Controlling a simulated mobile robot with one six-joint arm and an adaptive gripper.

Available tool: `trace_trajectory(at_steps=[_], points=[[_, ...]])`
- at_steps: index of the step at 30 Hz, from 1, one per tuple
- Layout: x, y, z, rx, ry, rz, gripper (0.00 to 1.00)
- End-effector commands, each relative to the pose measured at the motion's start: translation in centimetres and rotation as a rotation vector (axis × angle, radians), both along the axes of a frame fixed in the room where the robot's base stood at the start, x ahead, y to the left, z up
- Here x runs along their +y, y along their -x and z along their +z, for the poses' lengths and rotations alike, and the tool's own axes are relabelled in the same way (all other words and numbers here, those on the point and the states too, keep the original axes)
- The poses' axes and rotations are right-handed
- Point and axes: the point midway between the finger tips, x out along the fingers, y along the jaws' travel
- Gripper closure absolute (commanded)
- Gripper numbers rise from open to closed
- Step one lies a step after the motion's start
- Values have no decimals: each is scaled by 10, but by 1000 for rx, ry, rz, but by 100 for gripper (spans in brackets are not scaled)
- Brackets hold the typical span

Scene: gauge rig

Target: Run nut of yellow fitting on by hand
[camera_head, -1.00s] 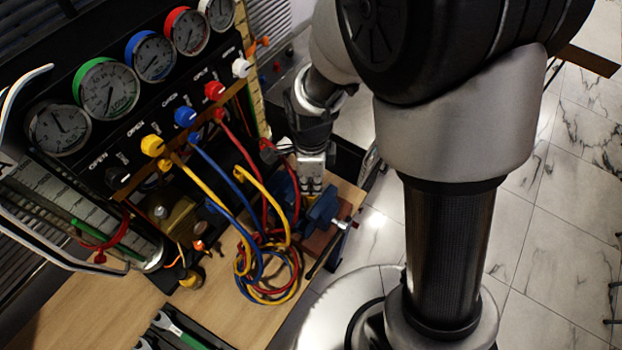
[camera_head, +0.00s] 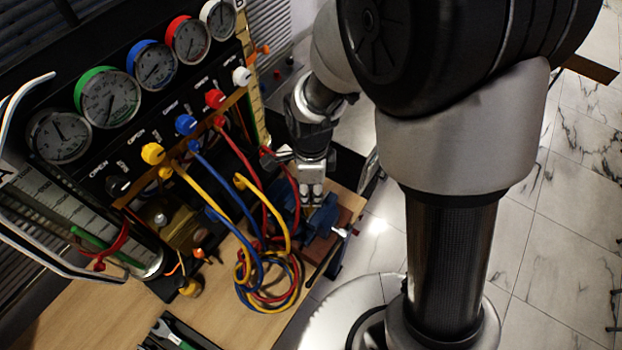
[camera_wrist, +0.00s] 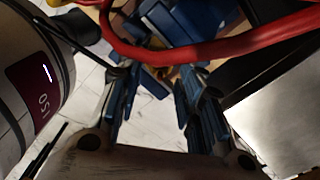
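The yellow hose (camera_head: 191,185) runs from under the yellow knob (camera_head: 152,153) down into a coil on the bench. A raised yellow hose end (camera_head: 239,181) shows left of my gripper; its nut is too small to make out. My gripper (camera_head: 311,196) points down beside the blue vise (camera_head: 322,216). In the wrist view, my gripper (camera_wrist: 160,98) has its two blue-padded fingers apart, with pale floor between them and nothing held. A red hose (camera_wrist: 200,50) crosses the wrist view beyond the fingertips. The yellow fitting is not clearly seen in the wrist view.
The gauge panel (camera_head: 120,141), with several gauges and knobs, stands left. Blue and red hoses (camera_head: 264,291) lie tangled with the yellow one on the wooden bench (camera_head: 90,310). A tool tray (camera_head: 172,338) is at the front. Open tiled floor lies right.

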Motion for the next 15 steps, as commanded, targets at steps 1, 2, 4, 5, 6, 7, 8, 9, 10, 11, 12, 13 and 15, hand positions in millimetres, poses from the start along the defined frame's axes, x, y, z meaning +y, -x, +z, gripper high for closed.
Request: trace_trajectory(at_steps=[1, 2, 4, 5, 6, 7, 8, 9, 10, 11, 12, 13, 15], points=[[0, -1, 5, -5, -2, 0, 66], [0, -1, 9, -5, -2, 0, 66], [1, -2, 21, -7, -2, 0, 66], [0, -1, 27, -7, -2, 0, 66], [1, -2, 36, -8, -2, 0, 66], [1, -2, 42, -9, -3, 0, 66], [1, -2, 49, -9, -3, 0, 66], [1, -2, 58, -8, -2, 0, 66], [1, -2, 65, -8, -2, 0, 66], [1, -2, 71, -8, -2, 0, 66], [1, -2, 79, -7, -2, 0, 66], [1, -2, 85, -7, -2, 0, 66], [0, -1, 96, -5, -2, 0, 66]])
